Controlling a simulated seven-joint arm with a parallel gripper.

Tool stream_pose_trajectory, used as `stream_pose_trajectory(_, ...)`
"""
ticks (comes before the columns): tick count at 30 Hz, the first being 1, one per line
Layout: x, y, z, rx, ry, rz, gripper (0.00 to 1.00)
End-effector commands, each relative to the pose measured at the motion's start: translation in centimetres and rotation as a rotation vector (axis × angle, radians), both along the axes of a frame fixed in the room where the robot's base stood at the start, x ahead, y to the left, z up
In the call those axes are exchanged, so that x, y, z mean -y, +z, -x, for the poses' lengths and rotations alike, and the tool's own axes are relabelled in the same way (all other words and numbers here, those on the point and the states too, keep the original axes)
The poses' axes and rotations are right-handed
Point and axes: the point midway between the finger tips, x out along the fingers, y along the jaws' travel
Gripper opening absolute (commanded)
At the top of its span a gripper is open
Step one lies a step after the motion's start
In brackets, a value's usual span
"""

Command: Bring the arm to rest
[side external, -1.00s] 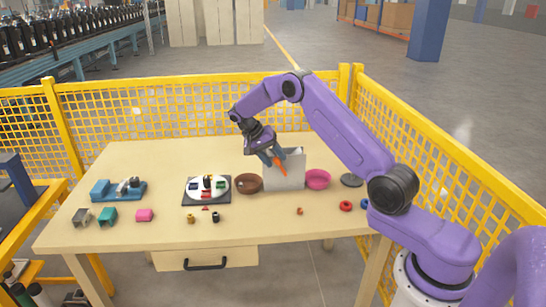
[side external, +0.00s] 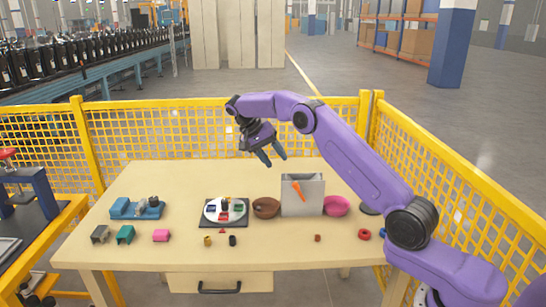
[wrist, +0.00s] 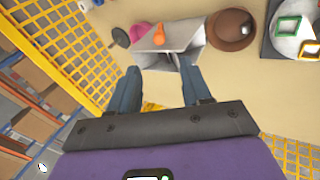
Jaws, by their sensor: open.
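My gripper (side external: 275,160) hangs in the air above the back of the table, with its two fingers spread and nothing between them. The wrist view also shows the open fingers (wrist: 158,82), with the tabletop beyond them. A grey open box (side external: 309,197) stands on the table below and to the right of my gripper in the side view. An orange piece (side external: 296,191) shows against the box, apart from my fingers. It also shows at the box in the wrist view (wrist: 159,34); whether it is inside or hung on the wall I cannot tell.
A brown bowl (side external: 266,207) and a pink bowl (side external: 337,205) flank the box. Left are a black-based white disc (side external: 211,217) with coloured pieces and a blue fixture (side external: 121,208). Small parts line the table (side external: 180,257) front. Yellow mesh fence (side external: 230,123) runs behind and right.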

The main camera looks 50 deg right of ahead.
Motion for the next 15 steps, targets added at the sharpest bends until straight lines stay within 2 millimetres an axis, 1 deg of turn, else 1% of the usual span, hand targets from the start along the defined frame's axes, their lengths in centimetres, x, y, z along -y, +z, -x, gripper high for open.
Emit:
stream_pose_trajectory(11,-0.1,0.1,-0.1,0.000,0.002,-0.001,0.48)
stream_pose_trajectory(13,-0.5,0.3,0.0,-0.001,0.015,-0.005,0.48)
stream_pose_trajectory(15,-1.3,0.6,0.0,-0.002,0.050,-0.018,0.48)
